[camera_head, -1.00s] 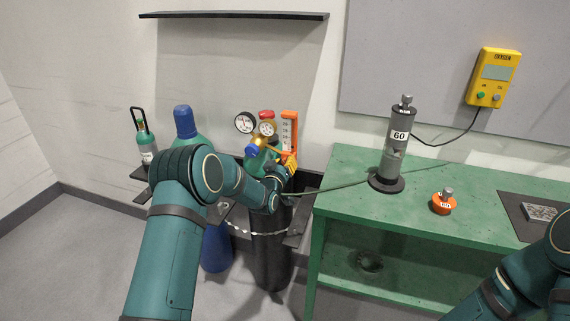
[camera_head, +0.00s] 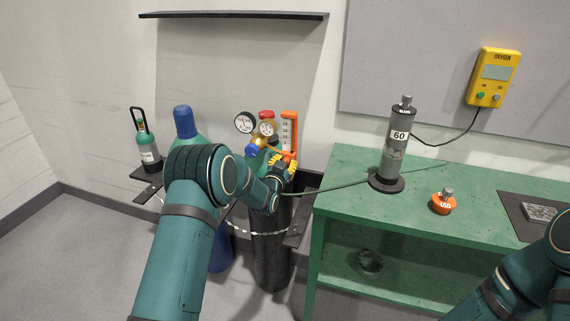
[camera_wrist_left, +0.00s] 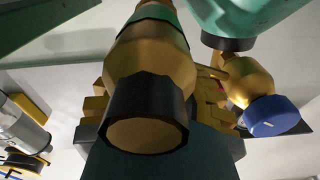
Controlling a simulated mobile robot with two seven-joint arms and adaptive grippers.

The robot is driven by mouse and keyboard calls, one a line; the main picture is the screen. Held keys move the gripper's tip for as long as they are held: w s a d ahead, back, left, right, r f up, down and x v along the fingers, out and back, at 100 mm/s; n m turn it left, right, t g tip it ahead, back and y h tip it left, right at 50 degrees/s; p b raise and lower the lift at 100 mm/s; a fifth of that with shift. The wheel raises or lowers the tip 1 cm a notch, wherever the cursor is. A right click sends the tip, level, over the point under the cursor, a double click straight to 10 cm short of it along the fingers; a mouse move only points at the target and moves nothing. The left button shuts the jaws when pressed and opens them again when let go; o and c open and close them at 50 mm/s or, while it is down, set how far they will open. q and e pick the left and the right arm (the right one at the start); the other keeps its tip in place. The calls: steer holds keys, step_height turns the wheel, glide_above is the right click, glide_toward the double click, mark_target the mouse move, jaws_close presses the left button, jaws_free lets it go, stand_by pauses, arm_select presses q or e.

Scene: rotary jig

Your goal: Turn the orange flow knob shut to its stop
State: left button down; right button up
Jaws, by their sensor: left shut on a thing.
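The flowmeter (camera_head: 289,128) is an upright orange block with a scale, beside the gauges on the regulator. My left gripper (camera_head: 281,166) has its yellow fingers at the foot of the flowmeter. It is shut there, on what looks like the orange flow knob, whose place the fingers cover. In the left wrist view a large brass fitting with a black collar (camera_wrist_left: 150,100) blocks the space between the yellow fingers, so the knob does not show there. My right arm comes in at the lower right; its gripper is outside the view.
Two gauges (camera_head: 245,123) and a blue knob (camera_wrist_left: 272,117) sit close to my left gripper. A chained dark cylinder (camera_head: 271,255) stands below. The green bench (camera_head: 340,190) to the right carries a grey cylinder marked 60 (camera_head: 397,140) and an orange weight (camera_head: 443,204).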

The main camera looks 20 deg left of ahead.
arm_select(q)
steer(key=shift+w+r, duration=0.1)
steer(key=shift+r, duration=0.15)
steer(key=c, duration=0.9)
jaws_free()
steer(key=shift+o, duration=0.9)
steer(key=shift+f, duration=0.15)
steer(key=shift+s, duration=0.2)
steer(key=s, duration=1.1)
steer(key=shift+s+a, duration=0.2)
steer(key=shift+s, duration=0.15)
